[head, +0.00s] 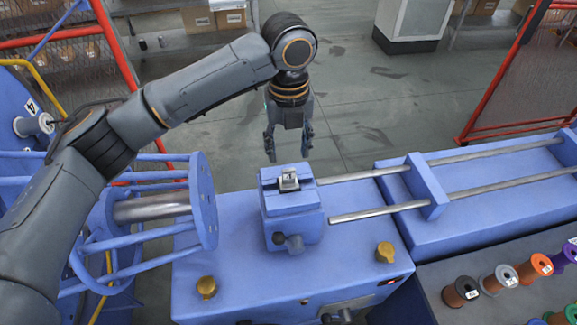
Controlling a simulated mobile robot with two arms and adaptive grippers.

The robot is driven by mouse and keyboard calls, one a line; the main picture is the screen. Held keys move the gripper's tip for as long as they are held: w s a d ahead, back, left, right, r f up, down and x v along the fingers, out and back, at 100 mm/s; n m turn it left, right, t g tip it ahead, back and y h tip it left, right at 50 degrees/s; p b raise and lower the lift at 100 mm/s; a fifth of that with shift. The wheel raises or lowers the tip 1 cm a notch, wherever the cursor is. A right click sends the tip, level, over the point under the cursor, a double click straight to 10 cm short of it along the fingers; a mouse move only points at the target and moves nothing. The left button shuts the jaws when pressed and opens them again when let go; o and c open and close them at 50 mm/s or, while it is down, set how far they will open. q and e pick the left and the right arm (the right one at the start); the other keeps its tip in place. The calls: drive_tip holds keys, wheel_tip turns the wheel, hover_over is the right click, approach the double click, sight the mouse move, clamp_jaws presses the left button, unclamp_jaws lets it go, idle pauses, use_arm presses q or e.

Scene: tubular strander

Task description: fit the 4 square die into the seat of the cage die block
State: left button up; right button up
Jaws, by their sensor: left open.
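The blue cage die block (292,207) stands on the blue machine bed in the middle of the head view. A small metallic square die (289,179) is at the top of the block, within its seat area. I cannot tell whether it is fully down, and its marking is too small to read surely. My left gripper (288,145) hangs beyond the block, fingers pointing down and apart, with nothing between them. It is clear of the die. My right gripper is not in view.
The blue cage with its round end plate (203,201) is left of the block. Two steel rods (376,211) run off to the right. Brass knobs (385,252) stand on the bed. Several coloured spools (501,280) sit at lower right. Red fence frames stand behind.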

use_arm(q)
wheel_tip(320, 180, up, 5)
drive_tip(key=shift+b, duration=0.4)
drive_tip(key=shift+s+f, duration=0.1)
